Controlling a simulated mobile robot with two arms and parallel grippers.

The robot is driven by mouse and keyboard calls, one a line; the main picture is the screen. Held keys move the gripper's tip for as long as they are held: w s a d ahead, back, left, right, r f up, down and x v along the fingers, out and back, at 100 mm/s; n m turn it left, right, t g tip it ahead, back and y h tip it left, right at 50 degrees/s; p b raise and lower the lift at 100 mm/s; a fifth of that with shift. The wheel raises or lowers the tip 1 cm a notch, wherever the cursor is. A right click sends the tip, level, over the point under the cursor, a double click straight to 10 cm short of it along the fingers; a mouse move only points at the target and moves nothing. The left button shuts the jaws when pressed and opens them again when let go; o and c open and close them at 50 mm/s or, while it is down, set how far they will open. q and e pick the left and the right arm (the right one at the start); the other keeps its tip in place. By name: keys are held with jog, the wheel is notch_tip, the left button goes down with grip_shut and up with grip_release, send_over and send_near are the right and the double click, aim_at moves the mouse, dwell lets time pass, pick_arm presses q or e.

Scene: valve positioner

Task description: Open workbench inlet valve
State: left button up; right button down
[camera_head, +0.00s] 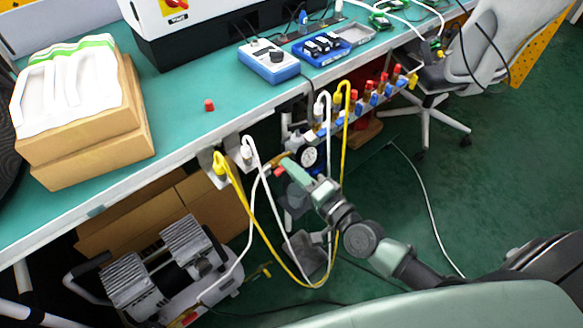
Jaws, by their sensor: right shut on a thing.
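The workbench's inlet line runs under the front edge of the bench, with a brass fitting (278,160) and a small red part (279,172) at its left end. My right gripper (286,168) reaches in from the lower right and is shut at the inlet valve, beside the red part. Its fingers hide most of the valve, so I cannot tell which way the handle is turned. My left gripper is not in view.
White and yellow hoses (237,190) hang in loops around my right arm. A manifold (365,103) with several red and blue parts runs along the bench edge. A compressor (165,270) stands below. Cardboard boxes (95,150) and a blue meter (268,60) sit on the bench. The green floor at right is mostly clear.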

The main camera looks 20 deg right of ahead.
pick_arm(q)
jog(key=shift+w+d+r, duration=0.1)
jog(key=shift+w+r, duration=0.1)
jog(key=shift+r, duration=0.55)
pick_arm(e)
jog(key=shift+f+m, duration=0.15)
jog(key=shift+m, duration=1.05)
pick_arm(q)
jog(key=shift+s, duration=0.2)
pick_arm(e)
jog(key=c, duration=1.6)
grip_release()
jog(key=shift+o, duration=0.4)
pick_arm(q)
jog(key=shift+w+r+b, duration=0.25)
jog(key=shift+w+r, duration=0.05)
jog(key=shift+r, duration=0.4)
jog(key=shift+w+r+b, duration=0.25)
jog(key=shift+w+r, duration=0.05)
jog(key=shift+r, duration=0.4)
pick_arm(e)
jog(key=v, duration=0.7)
jog(key=shift+s+d, duration=0.2)
jog(key=shift+s, duration=0.15)
